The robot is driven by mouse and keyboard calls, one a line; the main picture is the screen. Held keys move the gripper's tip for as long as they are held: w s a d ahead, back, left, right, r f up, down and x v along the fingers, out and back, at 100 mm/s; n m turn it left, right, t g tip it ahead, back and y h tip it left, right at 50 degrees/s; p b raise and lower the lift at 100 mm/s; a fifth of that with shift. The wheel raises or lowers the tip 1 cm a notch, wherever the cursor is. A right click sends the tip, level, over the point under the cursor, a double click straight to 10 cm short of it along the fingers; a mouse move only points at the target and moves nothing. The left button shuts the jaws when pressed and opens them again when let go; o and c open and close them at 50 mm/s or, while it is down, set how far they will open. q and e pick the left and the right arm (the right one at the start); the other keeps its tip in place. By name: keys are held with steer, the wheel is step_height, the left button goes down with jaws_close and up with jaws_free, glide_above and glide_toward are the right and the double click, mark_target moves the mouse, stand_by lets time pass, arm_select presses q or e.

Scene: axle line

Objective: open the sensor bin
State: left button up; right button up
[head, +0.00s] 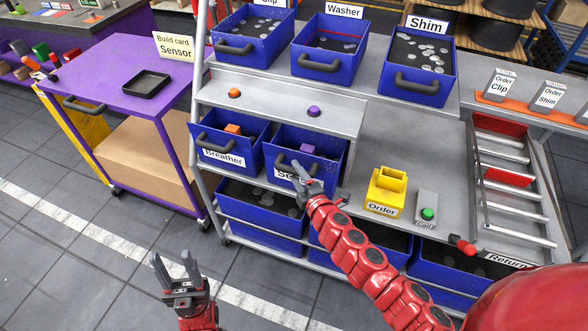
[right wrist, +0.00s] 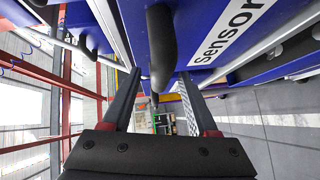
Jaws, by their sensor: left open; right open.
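The blue sensor bin (head: 327,183) sits beside the breather bin under the grey shelf, with a purple block (head: 307,149) inside. Its label, partly hidden by my right gripper in the head view, reads "Sensor" (right wrist: 229,30) in the right wrist view. My right gripper (head: 302,174) is open at the bin's front. In the right wrist view, the bin's dark handle (right wrist: 161,45) stands between and just beyond the open fingers (right wrist: 160,76); I cannot tell whether they touch it. My left gripper (head: 172,265) is open and empty, low over the floor at left.
The breather bin (head: 216,158) holds an orange block, left of the sensor bin. A yellow order box (head: 386,190) and a green call button (head: 428,213) stand on the bench at right. More blue bins (head: 262,217) lie below. A purple cart (head: 130,52) stands at left.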

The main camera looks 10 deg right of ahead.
steer(key=shift+x, duration=0.95)
jaws_close()
steer(key=shift+f, duration=0.1)
stand_by(0.7)
